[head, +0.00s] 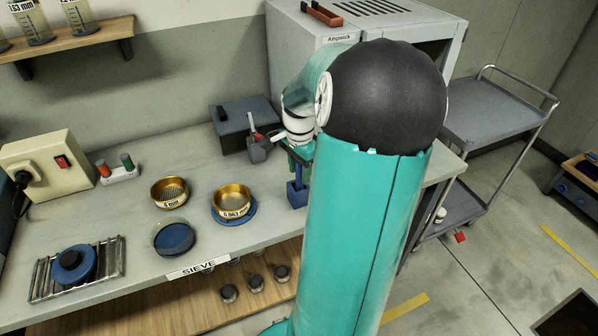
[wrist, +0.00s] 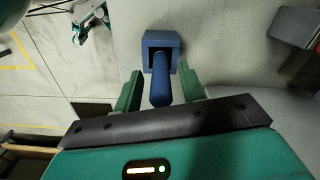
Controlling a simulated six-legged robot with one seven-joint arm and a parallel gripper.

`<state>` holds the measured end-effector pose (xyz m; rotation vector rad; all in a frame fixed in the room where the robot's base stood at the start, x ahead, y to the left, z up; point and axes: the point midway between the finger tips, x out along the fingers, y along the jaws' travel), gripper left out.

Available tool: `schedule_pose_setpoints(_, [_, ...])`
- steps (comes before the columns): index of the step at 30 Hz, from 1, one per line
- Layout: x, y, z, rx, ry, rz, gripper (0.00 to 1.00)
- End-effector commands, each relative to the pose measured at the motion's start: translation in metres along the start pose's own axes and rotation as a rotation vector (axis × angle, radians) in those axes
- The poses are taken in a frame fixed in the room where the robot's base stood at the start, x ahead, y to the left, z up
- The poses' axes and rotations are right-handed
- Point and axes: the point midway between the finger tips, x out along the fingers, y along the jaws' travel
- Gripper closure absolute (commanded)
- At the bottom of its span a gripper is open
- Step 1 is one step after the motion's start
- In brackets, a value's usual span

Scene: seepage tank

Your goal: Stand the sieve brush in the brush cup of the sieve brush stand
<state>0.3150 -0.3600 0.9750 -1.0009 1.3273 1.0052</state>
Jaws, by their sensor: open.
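The brush cup (wrist: 176,40), a square blue holder, stands on the worktop near its right end; it also shows in the head view (head: 297,196). A round blue handle, which looks like the sieve brush (wrist: 161,85), rises from the cup's opening towards the wrist camera. Its lower end is hidden in the cup. My gripper (wrist: 160,90) is open, with one green finger on each side of the handle. Gaps show between handle and fingers in the wrist view.
A dark grey box (head: 238,124) and a grey scoop-like thing (head: 257,150) are behind and left of the cup. Brass sieves (head: 233,198) and a dark blue round pan (head: 174,238) lie further left. A grey cabinet (head: 300,60) stands behind. The worktop edge is close on the right.

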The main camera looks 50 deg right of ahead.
Motion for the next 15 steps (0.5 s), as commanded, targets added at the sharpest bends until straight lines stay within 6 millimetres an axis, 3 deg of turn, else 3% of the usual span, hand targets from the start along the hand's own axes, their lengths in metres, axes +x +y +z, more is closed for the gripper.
schedule_pose_setpoints(15, [-0.105,-0.003,0.003,-0.002,0.003,-0.005,0.59])
